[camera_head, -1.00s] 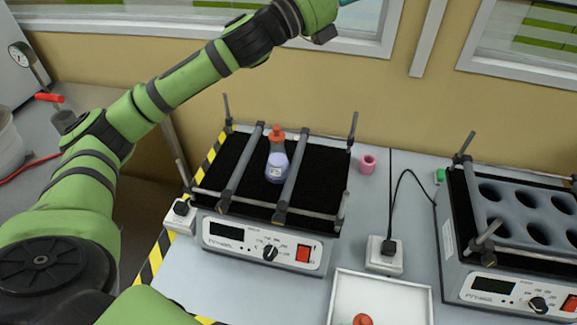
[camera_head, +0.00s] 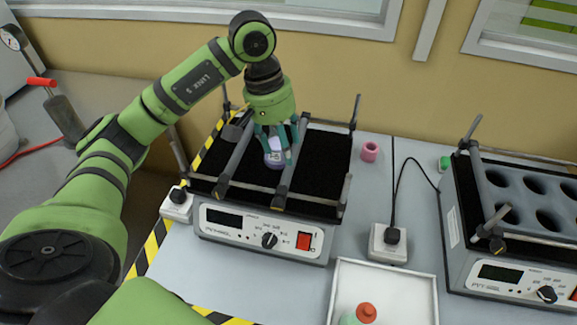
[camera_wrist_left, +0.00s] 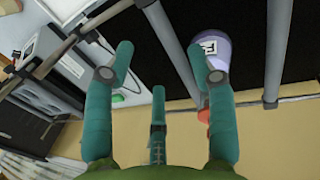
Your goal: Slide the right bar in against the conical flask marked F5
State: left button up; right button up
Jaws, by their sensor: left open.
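The conical flask (camera_head: 273,157), with pale purple contents, stands on the black shaker top between two grey bars. In the left wrist view the flask (camera_wrist_left: 214,42) shows a white label, too small to read surely, and its red stopper (camera_wrist_left: 204,116). The right bar (camera_head: 287,178) runs front to back beside it; the left bar (camera_head: 233,160) is on its other side. My left gripper (camera_head: 280,148) is open, pointing down over the right bar. In the wrist view its fingers (camera_wrist_left: 164,62) lie either side of the right bar (camera_wrist_left: 168,42). Contact is unclear.
Upright posts and end rails edge the shaker (camera_head: 262,237). A second shaker with a holed rack (camera_head: 520,200) stands farther right. A white tray (camera_head: 400,300) with an orange-capped bottle (camera_head: 366,313) is in front.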

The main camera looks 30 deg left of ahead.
aim_at(289, 171)
pick_arm(q)
jog(key=shift+p+x, duration=0.95)
jog(key=shift+x, duration=2.55)
jog(key=shift+a, duration=0.15)
jog(key=c, duration=1.1)
